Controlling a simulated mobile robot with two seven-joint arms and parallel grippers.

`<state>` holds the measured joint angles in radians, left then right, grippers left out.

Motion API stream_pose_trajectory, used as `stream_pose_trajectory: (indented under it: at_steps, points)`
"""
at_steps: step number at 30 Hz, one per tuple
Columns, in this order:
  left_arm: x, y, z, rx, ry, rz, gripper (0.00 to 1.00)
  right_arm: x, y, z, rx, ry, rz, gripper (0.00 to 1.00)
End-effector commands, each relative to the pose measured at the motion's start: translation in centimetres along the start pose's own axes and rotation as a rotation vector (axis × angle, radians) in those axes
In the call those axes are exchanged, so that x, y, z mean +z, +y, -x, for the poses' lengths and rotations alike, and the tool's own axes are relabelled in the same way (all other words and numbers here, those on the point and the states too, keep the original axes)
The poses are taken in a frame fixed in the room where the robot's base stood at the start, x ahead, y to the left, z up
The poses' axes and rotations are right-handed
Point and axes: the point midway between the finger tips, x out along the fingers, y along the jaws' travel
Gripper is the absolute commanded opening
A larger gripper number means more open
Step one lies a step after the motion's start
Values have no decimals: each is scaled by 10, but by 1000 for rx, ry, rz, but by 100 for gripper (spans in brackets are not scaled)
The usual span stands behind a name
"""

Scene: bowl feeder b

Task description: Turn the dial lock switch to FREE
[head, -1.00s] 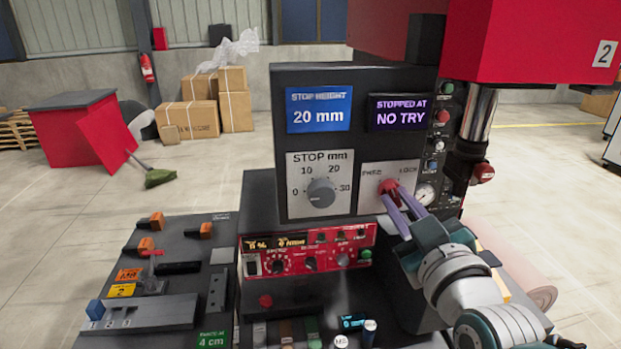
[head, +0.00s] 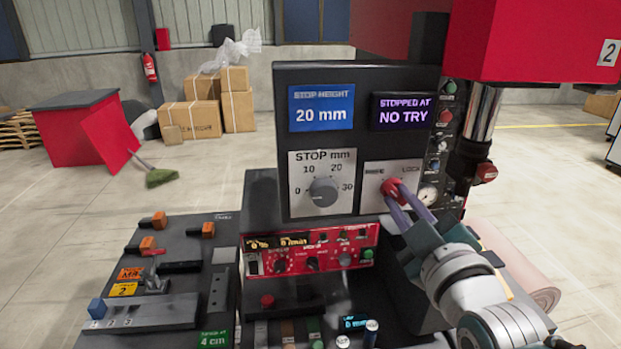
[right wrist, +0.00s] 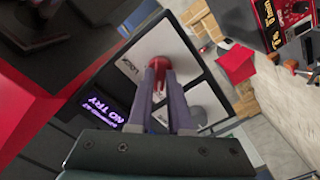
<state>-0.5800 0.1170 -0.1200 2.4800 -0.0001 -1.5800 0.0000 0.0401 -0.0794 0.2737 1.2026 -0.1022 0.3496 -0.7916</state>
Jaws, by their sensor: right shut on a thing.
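The dial lock switch is a red knob (head: 391,188) on a white plate (head: 375,172) marked FREE at left and LOCK at right, on the dark panel's lower right. My right gripper (head: 397,200) is shut on the red knob from below right. The right wrist view shows the knob (right wrist: 158,66) between the two purple-grey fingers (right wrist: 160,92). Exactly where the knob points is hard to tell, as the fingers cover part of it. My left gripper is not in view.
Left of the switch is the grey STOP mm dial (head: 323,191). Above are a blue screen (head: 321,108) reading 20 mm and a dark screen (head: 402,112) reading STOPPED AT NO TRY. A red control box (head: 310,250) sits below. A gauge and buttons stand close right.

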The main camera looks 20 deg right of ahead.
Motion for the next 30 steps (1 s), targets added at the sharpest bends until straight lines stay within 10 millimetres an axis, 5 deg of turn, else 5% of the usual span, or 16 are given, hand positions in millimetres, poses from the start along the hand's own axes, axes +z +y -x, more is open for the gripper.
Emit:
stream_pose_trajectory:
  at_steps: [4, 5, 12, 22, 30]
  points:
    - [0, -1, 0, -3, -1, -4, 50, 0, 0, 0, -1, -1, 4, 0]
    - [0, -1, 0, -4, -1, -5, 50, 0, 0, 0, -1, -1, 4, 21]
    - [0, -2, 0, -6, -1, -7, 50, 0, 0, 0, -1, 0, 2, 48]
    - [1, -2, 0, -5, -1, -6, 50, 1, -1, 5, -1, 0, 1, 48]
    - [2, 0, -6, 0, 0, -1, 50, 2, -2, 48, -2, -2, 1, 48]
